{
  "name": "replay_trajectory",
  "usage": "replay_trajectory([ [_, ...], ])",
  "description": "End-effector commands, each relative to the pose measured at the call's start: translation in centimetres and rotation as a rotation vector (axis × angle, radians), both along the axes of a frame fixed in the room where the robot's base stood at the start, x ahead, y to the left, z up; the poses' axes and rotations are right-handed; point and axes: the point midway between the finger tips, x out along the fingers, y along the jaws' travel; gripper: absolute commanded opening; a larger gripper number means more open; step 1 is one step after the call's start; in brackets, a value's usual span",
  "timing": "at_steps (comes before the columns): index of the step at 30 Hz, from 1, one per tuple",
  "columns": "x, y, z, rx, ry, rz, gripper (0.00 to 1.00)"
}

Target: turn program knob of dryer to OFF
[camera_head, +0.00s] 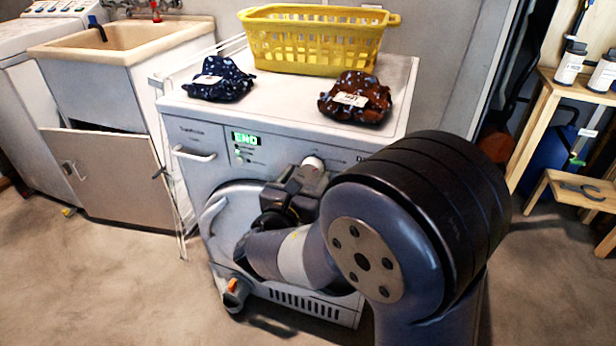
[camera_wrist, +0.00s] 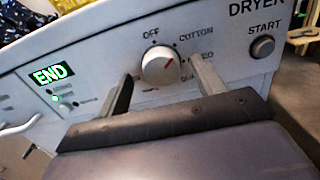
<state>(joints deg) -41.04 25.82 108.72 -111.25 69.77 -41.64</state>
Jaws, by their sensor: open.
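The dryer (camera_head: 205,140) is a white front-loading machine with a green END display (camera_wrist: 52,73). OFF is printed just above the knob. In the head view the knob (camera_head: 313,162) shows just above my gripper (camera_head: 308,172). In the wrist view my gripper (camera_wrist: 161,70) is open, with one finger on each side of the knob. I cannot tell whether either finger touches it. Lower labels are partly hidden by the fingers.
A START button (camera_wrist: 263,47) sits right of the knob. On the dryer top are a yellow basket (camera_head: 315,40) and two patterned cloth bundles, dark blue (camera_head: 220,80) and brown (camera_head: 356,97). A sink cabinet (camera_head: 105,165) stands left; a wooden shelf (camera_head: 530,130) stands right.

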Motion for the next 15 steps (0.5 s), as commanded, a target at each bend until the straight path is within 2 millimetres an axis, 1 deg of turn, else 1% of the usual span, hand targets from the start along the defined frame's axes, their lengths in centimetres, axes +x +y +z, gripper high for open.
replay_trajectory([
  [1,0.55,-0.24,-0.07,0.001,-0.001,-0.002,0.65],
  [3,1.02,-0.42,-0.06,0.0,-0.001,-0.002,0.65],
  [6,1.4,-0.55,-0.04,0.0,0.0,-0.001,0.65],
  [14,1.49,-0.55,0.01,0.0,0.0,0.0,0.65],
  [15,1.48,-0.55,0.01,0.0,0.0,0.0,0.63],
])
